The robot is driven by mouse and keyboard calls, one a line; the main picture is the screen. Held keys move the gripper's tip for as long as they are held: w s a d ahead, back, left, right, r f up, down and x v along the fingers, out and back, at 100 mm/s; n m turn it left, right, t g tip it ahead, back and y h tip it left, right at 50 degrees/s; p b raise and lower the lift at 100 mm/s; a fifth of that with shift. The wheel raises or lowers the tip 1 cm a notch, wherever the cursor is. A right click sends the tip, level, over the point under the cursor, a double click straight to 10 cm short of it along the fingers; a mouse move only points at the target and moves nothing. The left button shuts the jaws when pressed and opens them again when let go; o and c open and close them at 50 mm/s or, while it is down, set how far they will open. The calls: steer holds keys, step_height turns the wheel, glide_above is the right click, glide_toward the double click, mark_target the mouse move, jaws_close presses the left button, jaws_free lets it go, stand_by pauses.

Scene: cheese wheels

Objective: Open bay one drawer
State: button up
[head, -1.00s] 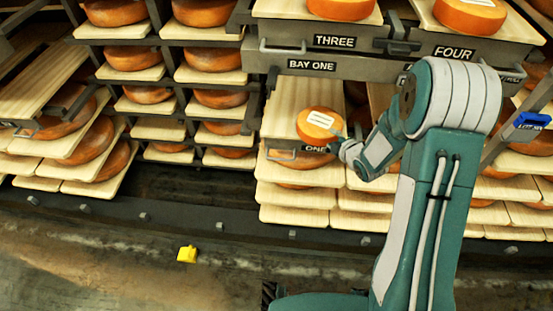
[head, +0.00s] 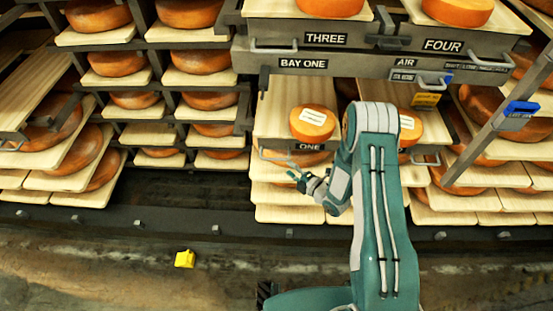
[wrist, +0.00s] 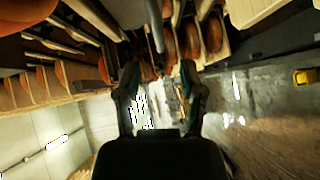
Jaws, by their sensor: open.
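The drawer labelled ONE (head: 310,146) hangs under the grey beam marked BAY ONE (head: 303,64) in the head view. An orange cheese wheel with a white label (head: 312,122) sits on its pale board. Its bar handle (head: 272,158) is on the drawer front, left of and below the label. My gripper (head: 297,178) is just below the handle, at the right part of it; I cannot tell whether they touch. In the wrist view my gripper (wrist: 160,80) has its two fingers apart, with a grey bar (wrist: 155,25) above them in the picture.
A neighbouring drawer with a cheese wheel (head: 409,128) is partly behind my arm. Drawers THREE (head: 325,38) and FOUR (head: 444,45) stand above. Cheese racks fill both sides. A yellow object (head: 185,258) lies on the floor, which is otherwise mostly clear in front.

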mark_target(277, 159)
steer(key=x, duration=0.7)
steer(key=shift+a, duration=0.35)
steer(key=shift+w+d, duration=0.1)
steer(key=shift+d, duration=0.05)
jaws_close()
